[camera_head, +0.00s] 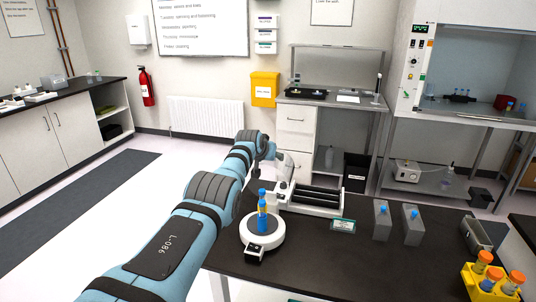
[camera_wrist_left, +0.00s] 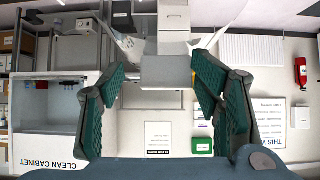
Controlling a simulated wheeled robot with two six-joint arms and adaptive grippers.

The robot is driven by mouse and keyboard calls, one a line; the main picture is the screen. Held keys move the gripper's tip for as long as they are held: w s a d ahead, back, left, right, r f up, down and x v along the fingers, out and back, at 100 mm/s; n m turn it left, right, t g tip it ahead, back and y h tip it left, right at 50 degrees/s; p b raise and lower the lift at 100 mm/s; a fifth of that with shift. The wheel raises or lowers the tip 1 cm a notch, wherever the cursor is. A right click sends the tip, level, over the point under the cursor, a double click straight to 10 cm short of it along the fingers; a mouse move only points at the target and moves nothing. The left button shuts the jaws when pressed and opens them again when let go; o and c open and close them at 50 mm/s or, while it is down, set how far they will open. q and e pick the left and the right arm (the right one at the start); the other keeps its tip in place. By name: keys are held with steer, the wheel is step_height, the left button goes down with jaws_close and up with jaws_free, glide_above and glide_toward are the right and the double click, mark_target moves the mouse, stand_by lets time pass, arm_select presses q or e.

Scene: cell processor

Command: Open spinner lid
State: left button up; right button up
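A white roller device (camera_head: 310,198) with black rollers sits on the dark bench. I cannot tell which is the spinner, and no lid can be made out clearly. A pale rounded part (camera_head: 284,166) shows behind the roller device, partly hidden by my left wrist. My left arm reaches from the lower left to this spot. My right gripper is out of view.
Two grey tube blocks (camera_head: 382,222) and a yellow rack (camera_head: 492,284) with orange-capped tubes stand on the right of the bench. A small green-edged card (camera_head: 343,225) lies beside the roller device. A drawer desk (camera_head: 297,125) and a cabinet (camera_head: 462,70) stand behind.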

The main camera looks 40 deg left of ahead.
arm_select(q)
steer(key=shift+w+a+f, duration=0.1)
steer(key=shift+a+f, duration=0.05)
steer(key=shift+f, duration=0.35)
steer(key=shift+a, duration=0.35)
steer(key=shift+s+d+r, duration=0.15)
steer(key=shift+s+r, duration=0.05)
steer(key=shift+r, duration=0.05)
steer(key=s+d, duration=0.2)
steer(key=s, duration=0.4)
steer(key=s+d+r, duration=0.1)
steer(key=s+d, duration=0.2)
steer(key=s, duration=0.3)
steer(key=shift+s+d+r, duration=0.15)
steer(key=shift+s+d, duration=0.15)
steer(key=shift+s, duration=0.1)
